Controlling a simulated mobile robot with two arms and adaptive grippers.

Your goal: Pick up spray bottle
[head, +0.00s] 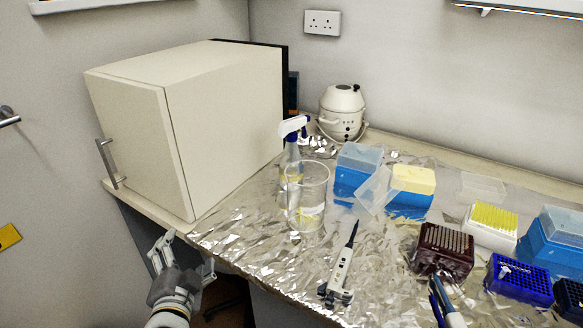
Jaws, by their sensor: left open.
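The spray bottle (292,152) stands upright on the foil-covered bench, near the right side of the cream cabinet. It has a white and blue trigger head and a clear body. A clear beaker (306,205) stands in front of it and overlaps its lower body. My left gripper (184,256) is open and empty at the lower left, off the front edge of the bench. It is well apart from the bottle, to its lower left. My right gripper is not in view.
The cream cabinet (225,125) fills the bench's left end. A pipette (340,270) lies in front of the beaker. Blue tip boxes (408,203), a dark red rack (443,250) and a blue rack (518,280) crowd the right. A small centrifuge (342,110) stands behind. Foil left of the beaker is clear.

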